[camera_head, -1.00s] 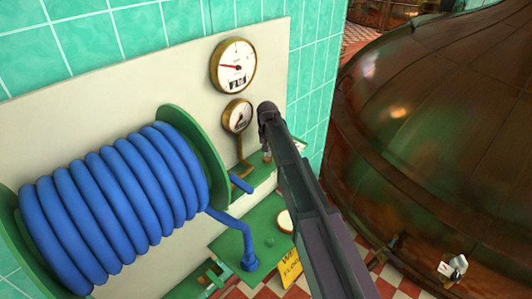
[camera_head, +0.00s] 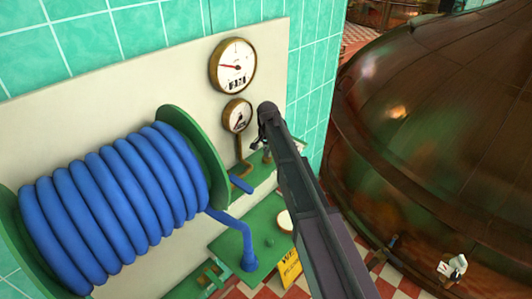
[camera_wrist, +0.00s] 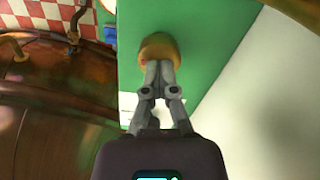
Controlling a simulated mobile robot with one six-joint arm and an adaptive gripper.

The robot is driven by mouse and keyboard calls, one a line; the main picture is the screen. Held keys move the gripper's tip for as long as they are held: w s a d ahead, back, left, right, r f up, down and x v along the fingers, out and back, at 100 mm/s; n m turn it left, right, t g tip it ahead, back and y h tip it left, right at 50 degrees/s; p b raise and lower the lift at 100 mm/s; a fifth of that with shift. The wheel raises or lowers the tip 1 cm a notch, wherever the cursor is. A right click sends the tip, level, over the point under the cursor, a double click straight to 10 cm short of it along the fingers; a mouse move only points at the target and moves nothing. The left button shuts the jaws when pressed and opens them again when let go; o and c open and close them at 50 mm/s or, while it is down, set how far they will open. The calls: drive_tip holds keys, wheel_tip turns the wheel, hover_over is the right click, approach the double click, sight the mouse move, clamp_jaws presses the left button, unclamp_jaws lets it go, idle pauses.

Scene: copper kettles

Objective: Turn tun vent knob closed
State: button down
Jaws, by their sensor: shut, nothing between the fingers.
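A round brass-coloured knob (camera_wrist: 158,46) sits on a green panel (camera_wrist: 203,60) in the wrist view. I take it to be the tun vent knob. My gripper (camera_wrist: 160,66) is shut and empty, its grey fingertips together at the knob's near edge. They overlap the knob in this view; I cannot tell whether they touch it. In the head view my gripper (camera_head: 257,146) shows small and dark beside the arm's end, above the green ledge. The knob cannot be made out clearly there. The large copper tun (camera_head: 440,130) stands at the right.
A blue hose reel (camera_head: 115,205) fills the left side. Two round gauges, one large (camera_head: 233,66) and one small (camera_head: 237,116), hang on the pale wall board (camera_head: 110,105). A yellow sign (camera_head: 289,267) stands low near the checkered floor.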

drive_tip(key=c, duration=1.4)
unclamp_jaws()
drive_tip(key=shift+s+d, duration=0.1)
drive_tip(key=c, duration=0.6)
unclamp_jaws()
drive_tip(key=shift+c, duration=0.2)
drive_tip(key=o, duration=0.5)
drive_tip(key=shift+f, duration=0.15)
drive_tip(key=shift+n, duration=0.4)
